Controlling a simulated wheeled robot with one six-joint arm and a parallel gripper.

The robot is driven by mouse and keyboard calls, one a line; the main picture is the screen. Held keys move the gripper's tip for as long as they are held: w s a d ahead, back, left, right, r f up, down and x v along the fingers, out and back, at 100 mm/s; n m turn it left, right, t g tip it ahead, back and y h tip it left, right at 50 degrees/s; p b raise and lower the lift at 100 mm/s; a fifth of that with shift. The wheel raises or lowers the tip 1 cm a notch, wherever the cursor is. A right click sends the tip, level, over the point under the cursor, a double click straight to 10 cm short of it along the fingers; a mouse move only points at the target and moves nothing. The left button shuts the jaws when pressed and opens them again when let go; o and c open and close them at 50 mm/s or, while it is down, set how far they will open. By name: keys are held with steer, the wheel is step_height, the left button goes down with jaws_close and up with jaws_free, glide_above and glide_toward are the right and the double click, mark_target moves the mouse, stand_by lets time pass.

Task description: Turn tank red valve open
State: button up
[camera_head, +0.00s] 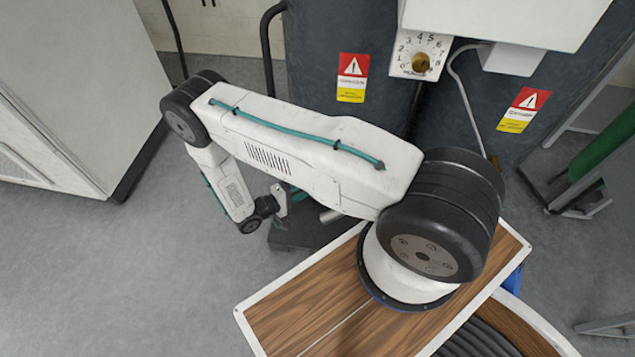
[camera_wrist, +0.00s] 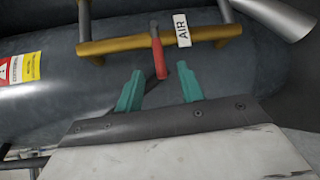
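The red valve handle (camera_wrist: 159,58) shows in the wrist view, on a brass pipe (camera_wrist: 110,46) that runs along a dark grey tank (camera_wrist: 60,85). The handle points from the pipe toward my gripper, roughly across the pipe. My gripper (camera_wrist: 159,70) is open, with its two green fingers apart. In the picture the handle's end lies between the fingertips; I cannot tell whether it is at their depth, and no contact shows. A white AIR label (camera_wrist: 182,30) sits right of the handle. In the head view I cannot see the red valve, and my arm hides most of the gripper.
Dark tanks with warning stickers (camera_head: 353,78) stand behind my arm in the head view. A white dial box (camera_head: 420,50) hangs above. A grey cabinet (camera_head: 60,60) stands at left, and a green cylinder (camera_head: 605,145) at right. The floor (camera_head: 190,290) at lower left is clear.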

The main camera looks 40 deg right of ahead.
steer(key=d, duration=0.6)
steer(key=shift+f, duration=0.4)
jaws_close()
